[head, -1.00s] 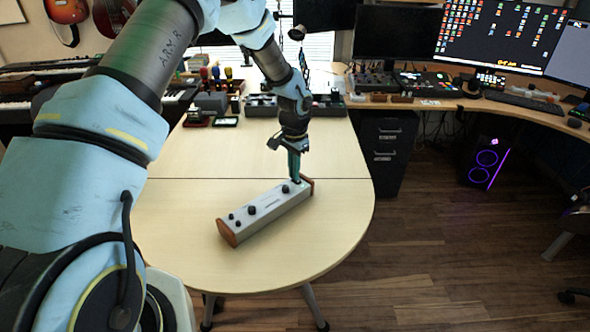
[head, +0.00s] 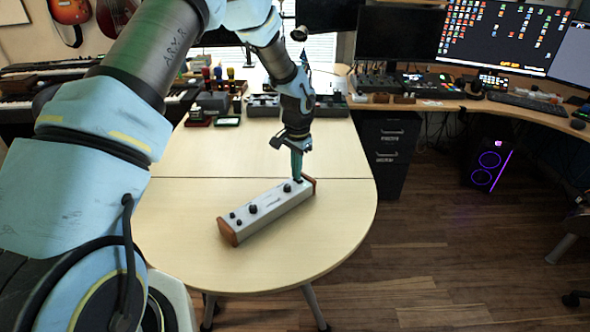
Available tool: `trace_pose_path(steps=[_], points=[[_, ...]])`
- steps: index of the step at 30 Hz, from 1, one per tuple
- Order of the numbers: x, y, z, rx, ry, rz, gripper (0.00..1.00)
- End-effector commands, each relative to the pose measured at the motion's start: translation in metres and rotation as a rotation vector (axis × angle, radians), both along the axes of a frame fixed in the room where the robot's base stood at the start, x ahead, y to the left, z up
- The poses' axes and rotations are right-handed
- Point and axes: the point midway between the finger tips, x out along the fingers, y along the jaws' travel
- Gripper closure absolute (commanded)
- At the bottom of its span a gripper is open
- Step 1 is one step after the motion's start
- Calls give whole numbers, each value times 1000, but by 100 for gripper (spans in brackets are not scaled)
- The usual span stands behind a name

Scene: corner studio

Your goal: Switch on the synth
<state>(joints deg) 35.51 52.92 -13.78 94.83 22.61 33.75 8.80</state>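The synth (head: 268,210) is a long pale grey box with reddish-brown end cheeks and several black knobs on its top. It lies at a slant on the round-ended wooden table (head: 200,265). My gripper (head: 297,179) points down at the far right end of the synth, close to its top beside the rightmost knob. Its fingertips look touching or nearly touching the top there; I cannot tell which. The fingers overlap in this view, so their opening is unclear. No lit indicator can be made out on the synth.
Several small devices (head: 264,105) stand along the table's back edge. A dark drawer cabinet (head: 387,150) and a desk with monitors (head: 505,38) stand to the right. Keyboards (head: 30,105) are at the left. The table around the synth is clear.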

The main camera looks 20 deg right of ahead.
Motion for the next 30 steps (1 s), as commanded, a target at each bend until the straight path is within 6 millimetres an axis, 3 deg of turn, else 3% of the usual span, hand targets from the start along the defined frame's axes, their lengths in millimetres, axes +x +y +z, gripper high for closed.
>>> trace_pose_path(steps=[1,17,30], points=[[-8,4,-13,12,15,-1,100],[-18,-2,-7,8,22,-4,100],[-6,-4,71,-4,-7,5,100]])
